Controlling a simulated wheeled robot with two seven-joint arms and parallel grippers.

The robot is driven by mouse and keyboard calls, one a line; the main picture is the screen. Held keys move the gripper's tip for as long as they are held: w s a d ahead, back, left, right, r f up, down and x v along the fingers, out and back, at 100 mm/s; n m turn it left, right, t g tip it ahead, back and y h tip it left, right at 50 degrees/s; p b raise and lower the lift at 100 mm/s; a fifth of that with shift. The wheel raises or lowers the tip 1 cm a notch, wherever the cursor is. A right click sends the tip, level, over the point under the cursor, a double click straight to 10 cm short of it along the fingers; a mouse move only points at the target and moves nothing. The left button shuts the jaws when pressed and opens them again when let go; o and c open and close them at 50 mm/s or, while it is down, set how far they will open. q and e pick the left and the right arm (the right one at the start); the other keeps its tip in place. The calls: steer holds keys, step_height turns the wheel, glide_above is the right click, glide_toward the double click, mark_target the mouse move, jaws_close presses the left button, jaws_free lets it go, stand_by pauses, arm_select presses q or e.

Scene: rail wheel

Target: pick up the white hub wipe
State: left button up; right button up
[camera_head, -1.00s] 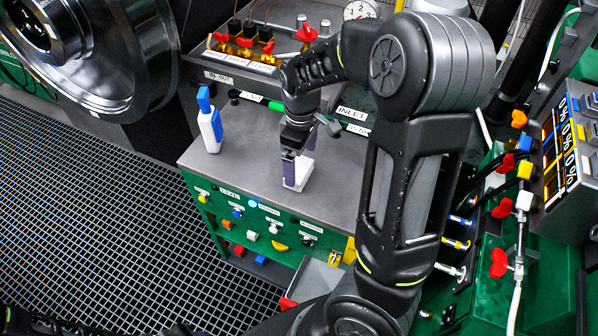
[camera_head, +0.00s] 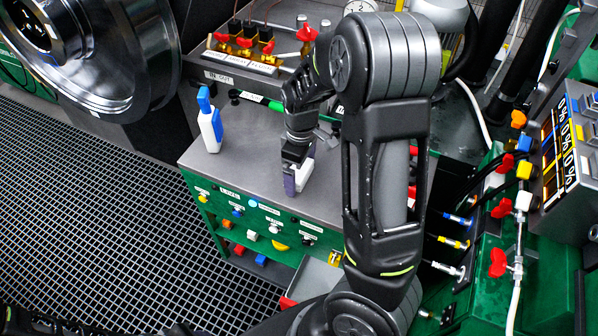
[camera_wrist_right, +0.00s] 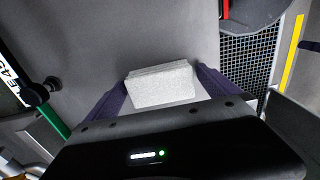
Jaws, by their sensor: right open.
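The white hub wipe (camera_head: 305,170) is a small pale block on the grey bench top, partly hidden behind my right gripper (camera_head: 297,178) in the head view. In the right wrist view the wipe (camera_wrist_right: 160,84) shows a speckled white face between the two purple fingers of my right gripper (camera_wrist_right: 164,92). The fingers are open, one on each side of the wipe, pointing down at it. I cannot tell whether either finger touches it. My left gripper is not in view.
A white and blue spray bottle (camera_head: 210,122) stands on the bench (camera_head: 245,160), left of the gripper. Valves with red handles (camera_head: 245,42) and labels line the bench's back. A black knob (camera_wrist_right: 38,92) shows at left in the wrist view.

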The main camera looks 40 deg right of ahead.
steer(key=c, duration=1.3)
steer(key=shift+r, duration=0.1)
step_height(320, 180, up, 10)
steer(key=shift+f, duration=0.1)
stand_by(0.5)
